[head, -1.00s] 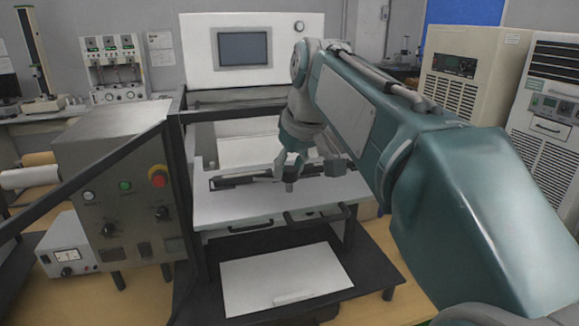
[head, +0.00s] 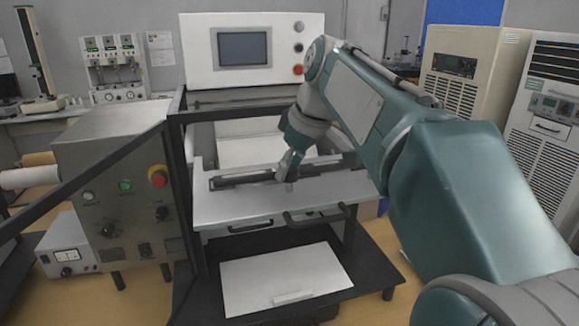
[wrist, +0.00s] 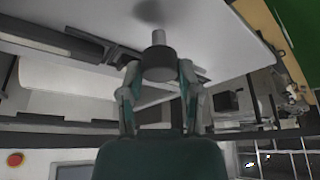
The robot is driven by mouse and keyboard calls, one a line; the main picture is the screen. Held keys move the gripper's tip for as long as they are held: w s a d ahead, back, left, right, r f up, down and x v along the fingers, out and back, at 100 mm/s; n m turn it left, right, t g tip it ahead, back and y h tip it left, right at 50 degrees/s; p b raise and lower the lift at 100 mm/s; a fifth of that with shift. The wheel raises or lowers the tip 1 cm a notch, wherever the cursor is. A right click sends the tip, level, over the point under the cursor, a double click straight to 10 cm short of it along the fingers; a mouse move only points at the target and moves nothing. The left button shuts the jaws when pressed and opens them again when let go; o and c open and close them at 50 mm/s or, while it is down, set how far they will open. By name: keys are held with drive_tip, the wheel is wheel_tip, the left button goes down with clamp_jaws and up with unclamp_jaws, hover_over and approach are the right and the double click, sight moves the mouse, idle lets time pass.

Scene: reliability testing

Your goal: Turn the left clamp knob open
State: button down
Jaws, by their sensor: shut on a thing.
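My gripper (wrist: 158,80) is shut on a dark round knob (wrist: 158,66), with one finger on each side of it in the wrist view. A short pale stem (wrist: 158,38) sticks out of the knob towards the white plate. In the head view my gripper (head: 288,172) is tilted at the front of the dark clamp bar (head: 235,181), above the white plate (head: 240,208). The knob is mostly hidden there by the fingers. I cannot tell whether the stem is still joined to the clamp or stands clear.
A dark frame post (head: 181,185) stands left of the plate. A grey control box (head: 110,195) with a red button is farther left. Black handles (head: 320,217) run along the plate's front. A white panel with a screen (head: 242,48) rises behind.

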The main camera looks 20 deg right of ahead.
drive_tip(key=shift+f, duration=0.1)
drive_tip(key=shift+c, duration=1.5)
unclamp_jaws()
drive_tip(key=v, duration=1.2)
drive_tip(key=shift+w+a, duration=0.2)
drive_tip(key=s+f+m, duration=0.1)
drive_tip(key=s+f, duration=0.1)
drive_tip(key=f, duration=0.1)
drive_tip(key=s+a+f+m+h, duration=0.1)
drive_tip(key=s+f+m, duration=0.1)
drive_tip(key=s+f, duration=0.1)
drive_tip(key=s+a+f+m, duration=0.1)
drive_tip(key=s+f, duration=0.1)
drive_tip(key=f, duration=0.3)
drive_tip(key=shift+s+a+f+m+t+h, duration=0.2)
drive_tip(key=shift+s+m+t+h, duration=0.1)
drive_tip(key=shift+s+t+h, duration=0.1)
drive_tip(key=s+f+m, duration=0.1)
drive_tip(key=s+f, duration=0.4)
drive_tip(key=f, duration=0.3)
drive_tip(key=s+f+m+t+h, duration=0.1)
drive_tip(key=s+f, duration=0.3)
drive_tip(key=f, duration=0.5)
drive_tip(key=shift+s+a+f+m, duration=0.2)
drive_tip(key=shift+s+f+m, duration=0.15)
drive_tip(key=shift+m, duration=0.25)
